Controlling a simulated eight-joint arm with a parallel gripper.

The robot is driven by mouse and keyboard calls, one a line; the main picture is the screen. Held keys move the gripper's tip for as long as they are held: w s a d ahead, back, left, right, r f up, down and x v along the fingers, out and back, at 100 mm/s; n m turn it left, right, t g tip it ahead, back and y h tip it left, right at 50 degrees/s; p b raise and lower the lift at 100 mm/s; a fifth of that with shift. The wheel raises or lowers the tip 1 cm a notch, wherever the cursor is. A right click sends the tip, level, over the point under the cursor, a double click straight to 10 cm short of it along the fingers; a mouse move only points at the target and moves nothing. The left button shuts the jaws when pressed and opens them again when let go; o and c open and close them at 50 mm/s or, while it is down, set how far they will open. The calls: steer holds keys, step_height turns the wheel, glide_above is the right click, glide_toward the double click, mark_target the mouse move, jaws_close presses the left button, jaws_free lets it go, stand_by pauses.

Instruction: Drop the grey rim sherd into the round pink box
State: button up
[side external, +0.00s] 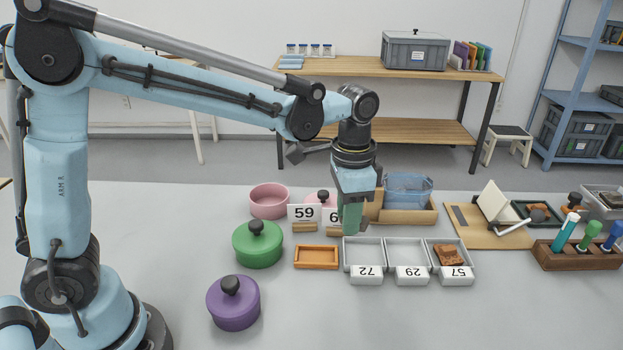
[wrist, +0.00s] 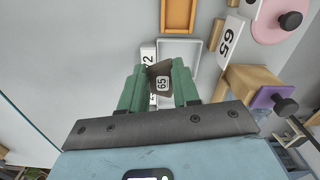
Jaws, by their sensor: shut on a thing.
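My gripper (side external: 351,216) is shut on a dark grey-brown sherd. In the wrist view the sherd (wrist: 154,70) shows between the green fingers (wrist: 158,90), with a white label reading 65 on it. In the side view it is mostly hidden by the fingers. My gripper points down just behind the left end of the white trays. The round pink box (side external: 269,201) stands open to the left of my gripper, towards the back of the table. Its inside floor is hidden. A pink lid with a black knob (side external: 321,197) is right of the box, partly behind number cards.
Number cards (side external: 304,213) stand between the pink box and my gripper. A green lidded box (side external: 257,244), a purple lidded box (side external: 233,303) and an orange tray (side external: 317,257) are nearer. White trays (side external: 405,253) lie in front; the right one holds brown sherds. A wooden tray with a blue bin (side external: 407,188) is behind.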

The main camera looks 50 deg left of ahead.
steer(key=a+f, duration=0.1)
steer(key=a, duration=2.4)
steer(key=shift+d+f, duration=0.1)
steer(key=shift+f, duration=2.7)
steer(key=o, duration=1.1)
step_height(320, 180, up, 12)
steer(key=shift+r, duration=0.1)
